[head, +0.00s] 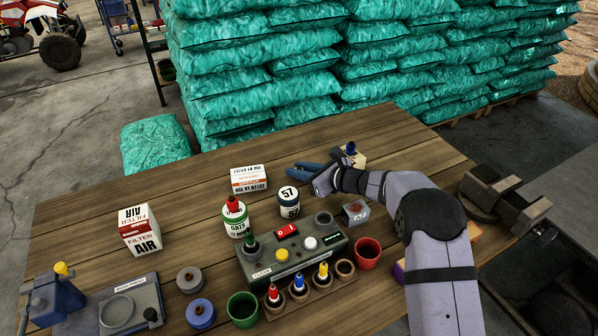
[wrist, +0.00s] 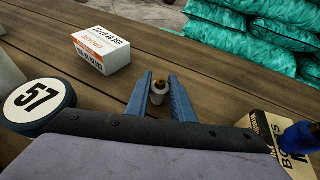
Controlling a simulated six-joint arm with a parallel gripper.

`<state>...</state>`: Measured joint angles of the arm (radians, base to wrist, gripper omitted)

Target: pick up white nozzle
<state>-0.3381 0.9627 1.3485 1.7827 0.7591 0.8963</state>
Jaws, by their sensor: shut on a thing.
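The white nozzle (wrist: 158,96) is a small pale fitting with a brass-coloured tip. In the wrist view it sits between the two blue fingers of my gripper (wrist: 160,98), which is shut on it. In the head view my gripper (head: 304,172) is low over the far part of the wooden table, reaching left. I cannot pick out the nozzle in the head view. Whether it touches the table is unclear.
A white and orange carton (head: 248,180) and a tub marked 57 (head: 289,202) stand left of my gripper. A tan box (wrist: 268,132) with a blue object (wrist: 301,138) is on its other side. A control box (head: 295,262) stands nearer. Green sacks (head: 250,95) are stacked behind the table.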

